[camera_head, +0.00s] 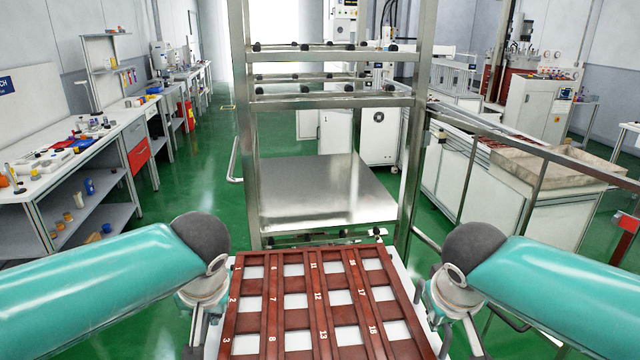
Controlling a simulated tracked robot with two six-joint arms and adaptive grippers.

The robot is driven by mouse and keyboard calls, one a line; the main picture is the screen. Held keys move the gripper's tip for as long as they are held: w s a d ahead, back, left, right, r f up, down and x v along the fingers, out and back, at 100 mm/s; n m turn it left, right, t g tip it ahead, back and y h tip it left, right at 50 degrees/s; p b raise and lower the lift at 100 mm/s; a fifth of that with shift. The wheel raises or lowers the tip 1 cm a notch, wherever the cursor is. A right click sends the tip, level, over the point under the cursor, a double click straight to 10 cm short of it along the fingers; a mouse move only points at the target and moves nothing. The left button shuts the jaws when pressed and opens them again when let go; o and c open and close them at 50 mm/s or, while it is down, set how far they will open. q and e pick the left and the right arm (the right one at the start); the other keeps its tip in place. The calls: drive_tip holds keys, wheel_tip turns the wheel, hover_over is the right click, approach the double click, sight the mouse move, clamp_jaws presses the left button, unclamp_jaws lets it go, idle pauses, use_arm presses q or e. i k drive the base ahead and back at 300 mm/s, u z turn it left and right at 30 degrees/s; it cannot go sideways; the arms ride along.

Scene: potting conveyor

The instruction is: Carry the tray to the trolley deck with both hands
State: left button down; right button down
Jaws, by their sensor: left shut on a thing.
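The tray (308,318) is a reddish-brown grid with white numbers and square openings, at the bottom middle of the head view. Its near edge is cut off by the frame. My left gripper (226,318) is shut on the tray's left side. My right gripper (432,318) is at the tray's right side; its fingertips are too unclear to tell whether they are closed. The trolley deck (318,190) is a bare, flat metal shelf straight beyond the tray, between the trolley's upright posts.
The trolley's metal posts (415,130) and upper shelves (330,98) frame the deck. A white surface shows through the tray's openings. A workbench with small items (70,160) stands left. A conveyor with a beige trough (555,168) stands right. Green floor is clear at left.

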sight(327, 185)
drive_tip(key=i, duration=0.8)
drive_tip(key=u, duration=0.2)
drive_tip(key=k, duration=0.8)
drive_tip(key=z, duration=0.2)
drive_tip(key=i, duration=1.35)
drive_tip(key=u, duration=0.05)
